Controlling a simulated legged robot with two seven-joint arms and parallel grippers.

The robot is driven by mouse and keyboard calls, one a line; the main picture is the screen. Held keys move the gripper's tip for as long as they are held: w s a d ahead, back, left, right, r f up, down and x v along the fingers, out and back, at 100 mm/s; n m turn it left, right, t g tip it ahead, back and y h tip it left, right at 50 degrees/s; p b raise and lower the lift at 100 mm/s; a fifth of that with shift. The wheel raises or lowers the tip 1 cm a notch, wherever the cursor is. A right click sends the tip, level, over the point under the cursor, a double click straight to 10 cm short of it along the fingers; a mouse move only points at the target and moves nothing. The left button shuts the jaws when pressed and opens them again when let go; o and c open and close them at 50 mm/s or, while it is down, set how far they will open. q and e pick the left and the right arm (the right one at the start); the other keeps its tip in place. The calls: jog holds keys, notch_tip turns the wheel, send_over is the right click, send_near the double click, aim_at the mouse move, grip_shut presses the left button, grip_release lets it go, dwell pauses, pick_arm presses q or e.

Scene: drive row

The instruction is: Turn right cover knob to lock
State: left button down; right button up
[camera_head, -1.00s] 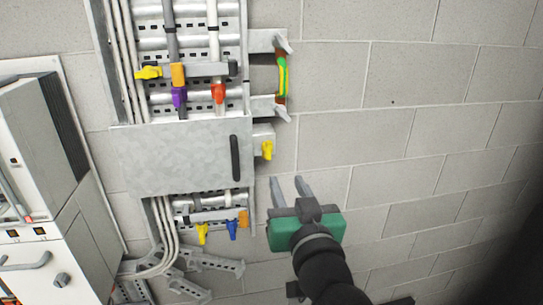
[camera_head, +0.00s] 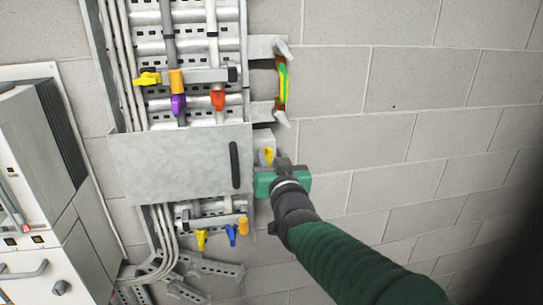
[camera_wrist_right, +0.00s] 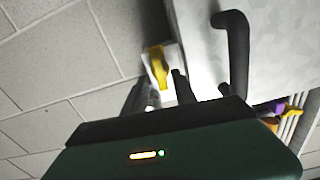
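The grey metal cover (camera_head: 180,165) is a flat panel with a black handle (camera_head: 235,165) near its right edge. The right cover knob (camera_head: 268,154) is yellow and sits on a small bracket just right of the cover. It also shows in the right wrist view (camera_wrist_right: 158,66), just beyond the fingers. My right gripper (camera_head: 272,160) is right at the knob in the head view, its green body hiding the lower part. In the wrist view its two dark fingers (camera_wrist_right: 160,88) stand apart, with the knob ahead of the gap; contact cannot be told. My left gripper is not in view.
A green-yellow cable (camera_head: 283,82) is above the right knob. A white cabinet (camera_head: 30,265) stands at left. The block wall at right is bare.

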jog(key=c, duration=0.5)
jog(key=shift+a, duration=0.3)
grip_shut()
jog(key=shift+d, duration=0.15)
jog(key=m+b, duration=0.2)
jog(key=b, duration=0.1)
jog(key=shift+d+f+m, duration=0.1)
jog(key=shift+f+m, duration=0.1)
jog(key=shift+m, duration=0.1)
jog(key=shift+w+d+f+m+b, duration=0.1)
jog(key=shift+f+m+b, duration=0.1)
jog(key=shift+m+b, duration=1.65)
jog(key=shift+d+f+m+b, duration=0.15)
jog(key=shift+m+b, duration=0.55)
jog(key=shift+m, duration=2.25)
jog(key=shift+w+d+f+m+b, duration=0.1)
jog(key=shift+f+m+b, duration=0.1)
jog(key=shift+m+b, duration=1.65)
jog(key=shift+f+m+p, duration=0.1)
jog(key=shift+m+p, duration=0.45)
jog(key=shift+m, duration=0.2)
